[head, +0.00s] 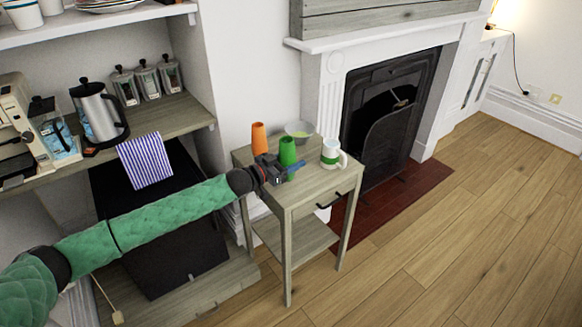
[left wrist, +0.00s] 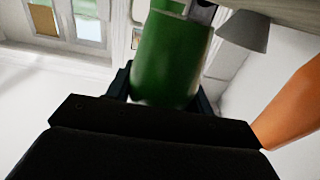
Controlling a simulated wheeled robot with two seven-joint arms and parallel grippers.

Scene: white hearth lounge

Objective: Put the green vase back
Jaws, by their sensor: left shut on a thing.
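The green vase (head: 287,150) is upright at the small grey side table (head: 316,184), between the orange vase and the mug. My left gripper (head: 286,171) is shut on the lower part of the green vase, one blue finger showing in front. In the left wrist view the green vase (left wrist: 170,60) fills the space between the fingers. I cannot tell whether its base touches the tabletop. My right gripper is not in view.
Close by on the table are an orange vase (head: 259,138), a bowl (head: 299,129) and a white-and-green mug (head: 331,153). A fireplace (head: 385,115) stands behind to the right. A shelf with a kettle (head: 99,112) is at left. Floor at right is clear.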

